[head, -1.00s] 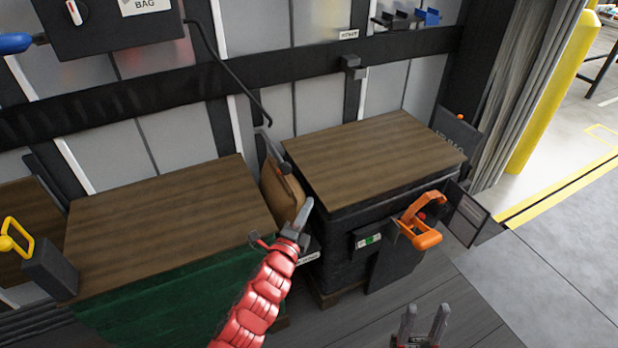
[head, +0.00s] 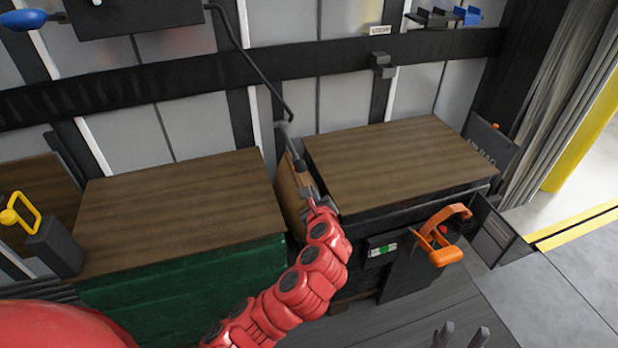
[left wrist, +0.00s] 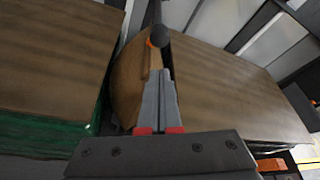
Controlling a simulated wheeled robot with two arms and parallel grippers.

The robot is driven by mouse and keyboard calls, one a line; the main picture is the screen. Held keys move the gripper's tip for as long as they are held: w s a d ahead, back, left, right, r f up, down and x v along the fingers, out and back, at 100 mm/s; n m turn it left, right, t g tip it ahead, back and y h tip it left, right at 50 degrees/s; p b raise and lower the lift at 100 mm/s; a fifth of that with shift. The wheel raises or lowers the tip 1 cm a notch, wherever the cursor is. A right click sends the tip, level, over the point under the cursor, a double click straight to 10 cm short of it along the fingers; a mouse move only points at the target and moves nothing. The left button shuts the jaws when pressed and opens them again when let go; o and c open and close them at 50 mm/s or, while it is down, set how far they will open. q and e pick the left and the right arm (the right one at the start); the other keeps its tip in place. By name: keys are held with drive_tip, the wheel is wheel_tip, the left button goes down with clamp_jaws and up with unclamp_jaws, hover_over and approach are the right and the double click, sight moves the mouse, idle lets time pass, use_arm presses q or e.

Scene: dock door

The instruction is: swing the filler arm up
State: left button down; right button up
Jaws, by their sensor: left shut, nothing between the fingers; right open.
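A grey bar (head: 287,136) with a dark round end (head: 299,164) stands in the gap between two wood-topped loads; it looks like the filler arm. A thin black hose (head: 245,55) runs down to its top. In the left wrist view the dark round end (left wrist: 158,37) shows just beyond my fingertips, with a bit of orange beside it. A brown bag (head: 289,189) fills the gap behind. My left gripper (head: 309,191) is shut and empty, just below the round end; contact is unclear. My right gripper (head: 460,336) is open at the bottom edge, partly cut off.
The left load (head: 180,205) has a green side; the right load (head: 395,160) is dark. An orange-handled tool (head: 443,250) hangs on the right load's front. A yellow-handled block (head: 52,247) stands at left. Open floor (head: 560,300) lies at right.

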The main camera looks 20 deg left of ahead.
use_arm(q)
drive_tip(key=shift+w, duration=0.1)
drive_tip(key=x, duration=1)
drive_tip(key=shift+r, duration=0.1)
